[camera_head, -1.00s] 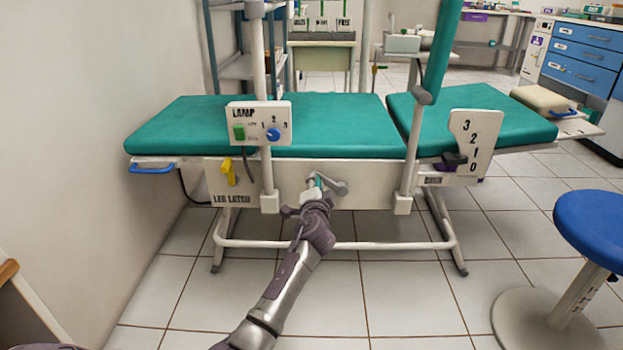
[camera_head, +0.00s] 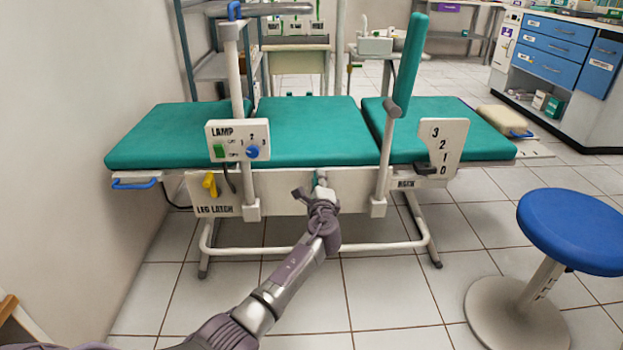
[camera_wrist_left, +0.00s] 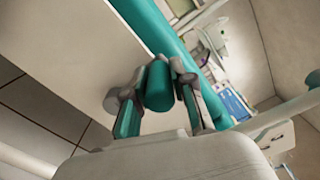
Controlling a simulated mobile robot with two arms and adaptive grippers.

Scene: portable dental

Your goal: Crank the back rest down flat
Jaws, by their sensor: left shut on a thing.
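The crank handle (camera_wrist_left: 158,86) is a teal cylinder, seen between the two fingers of my left gripper (camera_wrist_left: 160,95) in the left wrist view. In the head view my left gripper (camera_head: 321,190) is shut on this handle, at the front panel (camera_head: 285,192) of the couch. The crank arm is mostly hidden behind the gripper. The back rest (camera_head: 455,125) is the teal section at the right and looks about level with the middle section (camera_head: 310,130). A white scale (camera_head: 437,147) marked 3 to 0 has its dark pointer (camera_head: 426,170) beside the 0. My right gripper is out of view.
Posts rise at the couch's front, one with the lamp box (camera_head: 238,141), the other with an upright teal pad (camera_head: 410,65). A yellow leg latch (camera_head: 210,185) sits left. A blue stool (camera_head: 570,230) stands front right. Floor before the couch is open.

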